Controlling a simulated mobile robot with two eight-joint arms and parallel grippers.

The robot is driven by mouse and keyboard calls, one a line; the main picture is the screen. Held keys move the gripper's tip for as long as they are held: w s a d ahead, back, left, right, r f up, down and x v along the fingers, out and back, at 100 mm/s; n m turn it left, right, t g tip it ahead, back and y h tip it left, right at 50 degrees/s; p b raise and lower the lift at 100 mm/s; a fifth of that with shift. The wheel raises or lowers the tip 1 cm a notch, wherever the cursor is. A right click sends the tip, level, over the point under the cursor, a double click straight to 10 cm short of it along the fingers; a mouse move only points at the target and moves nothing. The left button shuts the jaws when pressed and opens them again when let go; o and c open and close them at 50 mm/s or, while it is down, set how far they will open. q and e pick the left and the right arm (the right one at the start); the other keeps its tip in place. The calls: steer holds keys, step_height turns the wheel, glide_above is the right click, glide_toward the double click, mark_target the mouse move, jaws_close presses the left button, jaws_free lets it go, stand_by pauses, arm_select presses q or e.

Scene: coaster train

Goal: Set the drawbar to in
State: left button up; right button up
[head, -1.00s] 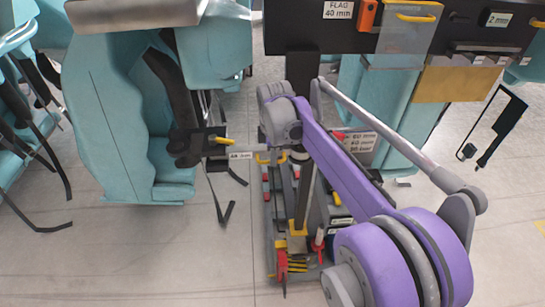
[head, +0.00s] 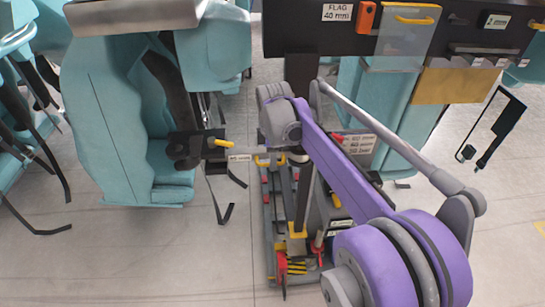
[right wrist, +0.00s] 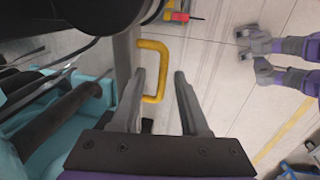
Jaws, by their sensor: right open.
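In the head view, a yellow piece (head: 262,161) shows just below the end of my right arm, which hides the fingertips. My left gripper is not in view.
A teal seat (head: 115,110) stands left, with a short yellow lever (head: 220,143) on a black block beside it. A dark panel (head: 290,30) with labels and a clear cover is at the top. Red and yellow parts (head: 283,265) lie low in the middle. Open floor (head: 140,255) is around.

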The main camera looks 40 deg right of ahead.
step_height(320, 180, up, 10)
steer(key=s+a, duration=0.1)
steer(key=shift+s+r+p, duration=0.25)
steer(key=shift+s+p, duration=0.05)
steer(key=shift+s, duration=0.05)
stand_by(0.3)
